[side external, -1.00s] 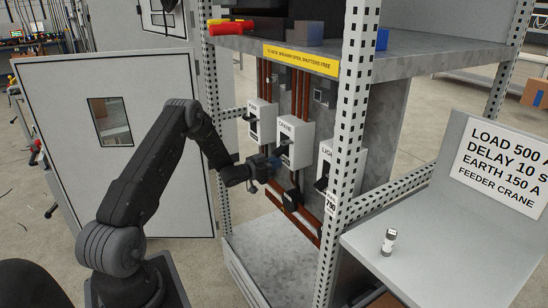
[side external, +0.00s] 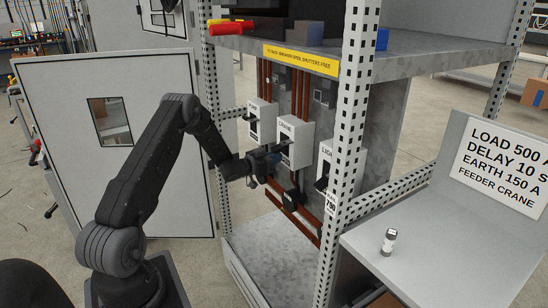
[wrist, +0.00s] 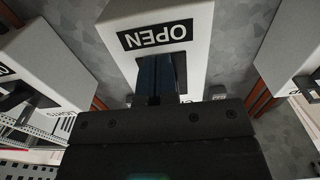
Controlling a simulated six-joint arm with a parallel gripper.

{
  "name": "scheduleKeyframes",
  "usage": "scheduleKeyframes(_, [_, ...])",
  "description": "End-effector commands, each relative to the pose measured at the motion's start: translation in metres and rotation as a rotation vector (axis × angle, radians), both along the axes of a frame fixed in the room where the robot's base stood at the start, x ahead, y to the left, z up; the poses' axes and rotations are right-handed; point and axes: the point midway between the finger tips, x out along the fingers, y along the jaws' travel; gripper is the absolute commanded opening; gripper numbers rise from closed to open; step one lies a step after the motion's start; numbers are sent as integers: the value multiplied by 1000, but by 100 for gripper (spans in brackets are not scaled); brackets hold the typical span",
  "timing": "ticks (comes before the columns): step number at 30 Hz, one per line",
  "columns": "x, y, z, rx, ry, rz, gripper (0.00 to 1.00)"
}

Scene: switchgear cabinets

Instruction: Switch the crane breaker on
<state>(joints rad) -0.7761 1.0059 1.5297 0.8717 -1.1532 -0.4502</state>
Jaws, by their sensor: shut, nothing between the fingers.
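The crane breaker (side external: 301,152) is the middle white box on the cabinet's back panel. In the wrist view its face (wrist: 125,15) appears upside down, with a black OPEN label (wrist: 158,36) above a dark slot. My gripper (side external: 276,153) is shut and empty, with its fingertips right at the lower front of this breaker. In the wrist view the dark blue fingers (wrist: 160,76) lie over the slot. They hide most of the breaker's handle, and I cannot tell whether they touch it.
Another white breaker (side external: 262,122) hangs to the left, and the lights breaker (side external: 326,160) to the right. A perforated upright post (side external: 355,110) stands in front on the right. Red-brown bars (side external: 307,228) run below. A small cylinder (side external: 388,242) stands on the grey desk.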

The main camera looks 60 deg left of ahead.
Motion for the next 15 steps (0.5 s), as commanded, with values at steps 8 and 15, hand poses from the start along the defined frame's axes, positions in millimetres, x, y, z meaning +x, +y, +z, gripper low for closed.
scheduleKeyframes(8, [0,0,12,2,-2,-1,0])
scheduleKeyframes(15, [0,0,21,2,-2,-1,0])
